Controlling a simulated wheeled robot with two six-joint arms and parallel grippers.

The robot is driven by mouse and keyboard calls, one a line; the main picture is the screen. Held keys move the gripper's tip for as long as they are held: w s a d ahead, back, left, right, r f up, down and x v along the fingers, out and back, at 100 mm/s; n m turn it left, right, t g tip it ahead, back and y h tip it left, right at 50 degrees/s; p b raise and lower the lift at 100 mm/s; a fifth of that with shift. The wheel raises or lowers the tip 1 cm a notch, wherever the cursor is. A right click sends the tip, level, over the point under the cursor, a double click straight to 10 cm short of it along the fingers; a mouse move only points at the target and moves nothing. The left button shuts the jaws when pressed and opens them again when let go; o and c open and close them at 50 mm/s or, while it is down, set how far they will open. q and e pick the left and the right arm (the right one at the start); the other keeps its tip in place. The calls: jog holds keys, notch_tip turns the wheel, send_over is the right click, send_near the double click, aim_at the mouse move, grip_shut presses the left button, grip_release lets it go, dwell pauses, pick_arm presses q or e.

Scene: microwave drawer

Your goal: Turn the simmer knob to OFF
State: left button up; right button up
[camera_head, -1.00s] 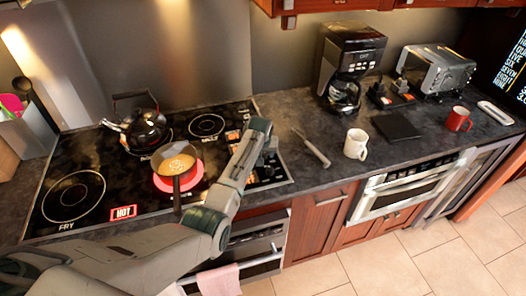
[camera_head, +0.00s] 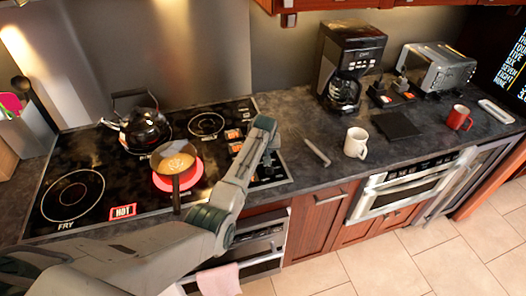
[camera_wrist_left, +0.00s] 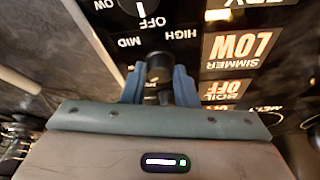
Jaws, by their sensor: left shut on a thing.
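My left gripper (camera_wrist_left: 158,88) is shut on a dark knob (camera_wrist_left: 159,66) of the stove's control panel, with a blue-grey finger on each side. The knob is level with the simmer display (camera_wrist_left: 237,47), which reads LOW in the left wrist view. The fingers hide much of the knob, and I cannot read its pointer. MID and HIGH labels (camera_wrist_left: 180,36) show just above it. In the head view my left arm reaches over the panel on the right of the cooktop (camera_head: 95,160) and hides the held knob. My right gripper is not in view.
A pan (camera_head: 174,160) of yellowish food stands on a glowing red burner (camera_head: 163,184), near a lit HOT sign (camera_head: 123,211). A black kettle (camera_head: 145,127) stands behind it. Another knob (camera_wrist_left: 137,5) is close above the held one. A silver utensil (camera_head: 316,152) lies right of the panel.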

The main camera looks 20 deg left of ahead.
pick_arm(q)
jog(key=n+y+b, duration=0.1)
jog(key=n, duration=0.1)
jog(key=shift+w+n, duration=0.1)
jog(key=shift+n, duration=0.3)
jog(key=n+b, duration=0.1)
jog(key=n+g, duration=0.1)
jog(key=shift+d+f+n+y+b, duration=0.1)
jog(key=shift+d+n+y+b, duration=0.05)
jog(key=shift+n+y+b, duration=0.2)
jog(key=n+g+y+b, duration=0.1)
jog(key=n+b, duration=0.2)
jog(key=shift+w, duration=0.1)
jog(key=shift+n+g+b, duration=0.7)
jog(key=shift+n+b, duration=0.75)
jog(key=shift+n, duration=0.2)
jog(key=shift+r, duration=0.2)
jog(key=o, duration=1)
jog(key=shift+d, duration=0.1)
